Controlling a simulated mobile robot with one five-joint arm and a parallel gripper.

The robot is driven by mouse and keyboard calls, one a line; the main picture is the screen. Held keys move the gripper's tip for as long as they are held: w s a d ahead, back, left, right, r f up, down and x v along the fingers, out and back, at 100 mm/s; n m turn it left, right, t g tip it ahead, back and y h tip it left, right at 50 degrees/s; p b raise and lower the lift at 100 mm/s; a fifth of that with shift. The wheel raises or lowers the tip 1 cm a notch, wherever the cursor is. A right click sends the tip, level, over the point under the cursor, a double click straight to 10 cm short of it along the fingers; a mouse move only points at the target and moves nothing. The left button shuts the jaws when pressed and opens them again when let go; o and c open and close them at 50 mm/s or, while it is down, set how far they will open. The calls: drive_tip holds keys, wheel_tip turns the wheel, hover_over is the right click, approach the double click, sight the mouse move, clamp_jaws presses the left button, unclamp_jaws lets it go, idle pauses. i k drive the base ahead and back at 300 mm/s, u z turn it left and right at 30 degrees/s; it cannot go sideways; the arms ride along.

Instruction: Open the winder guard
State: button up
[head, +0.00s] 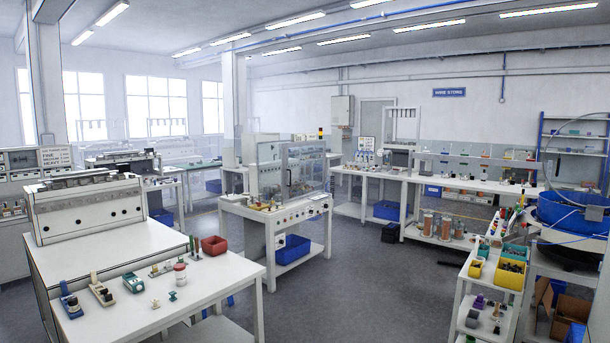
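A white bench in the middle of the room carries a machine with a clear-panelled guard (307,168), which looks like the winder guard. The guard has pale frame edges and a dark upright handle (289,177) at the left of its front panel. The panel looks closed, but at this distance I cannot be sure. Small parts stand on the bench top (236,207) left of the guard, and round knobs line the bench front. My gripper is not in view.
A white table (225,277) with small tools and a red bin (214,245) stands at front left. A shelf cart with yellow bins (480,249) and a blue bowl (570,212) are at right. Open grey floor (355,290) lies between them, leading to the middle bench.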

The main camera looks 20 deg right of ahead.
sight(287, 186)
drive_tip(key=z, duration=0.35)
drive_tip(key=i, duration=0.85)
drive_tip(key=z, duration=0.7)
drive_tip(key=i, duration=2.2)
drive_tip(key=z, duration=0.25)
drive_tip(key=i, duration=2.15)
drive_tip(key=u, duration=1.25)
drive_tip(key=i, duration=1.5)
drive_tip(key=u, duration=0.9)
